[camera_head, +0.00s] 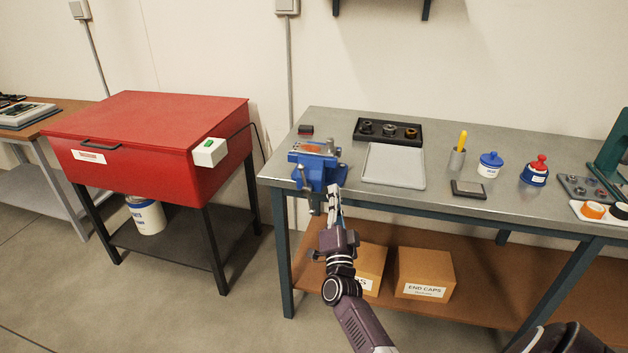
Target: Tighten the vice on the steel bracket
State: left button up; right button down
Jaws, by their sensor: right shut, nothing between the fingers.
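The blue vice (322,172) is mounted at the left front corner of the grey metal workbench (440,196). A reddish-brown flat piece (308,149) shows at its top, by the jaws; it may be the steel bracket, but it is too small to tell, as is how firmly it is held. The vice's grey handle (303,177) shows at its front left. My right gripper (334,192) reaches up from below to just in front of the vice, near its lower right side. Its fingers are shut and empty. I cannot tell whether they touch the vice. My left gripper is out of view.
A grey tray (394,166) lies right of the vice, with a black parts holder (388,131) behind it. Cardboard boxes (425,270) sit on the lower shelf. A red cabinet (150,140) stands left, across a gap.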

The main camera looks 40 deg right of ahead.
jog(key=s+d+r+n+t+y, duration=0.2)
jog(key=s+r+n+t+y, duration=0.3)
jog(key=n, duration=0.6)
jog(key=s+d+r+n+t+y, duration=0.15)
jog(key=r+n+y, duration=0.25)
jog(key=n+y, duration=0.45)
jog(key=n+g+y, duration=0.5)
jog(key=n+g, duration=0.5)
jog(key=n, duration=1.2)
send_near(305, 177)
jog(key=x, duration=0.5)
jog(key=shift+w+a+r, duration=0.15)
jog(key=shift+w+a, duration=0.05)
jog(key=shift+w, duration=0.1)
jog(key=shift+w+a+h, duration=0.25)
jog(key=shift+w, duration=0.3)
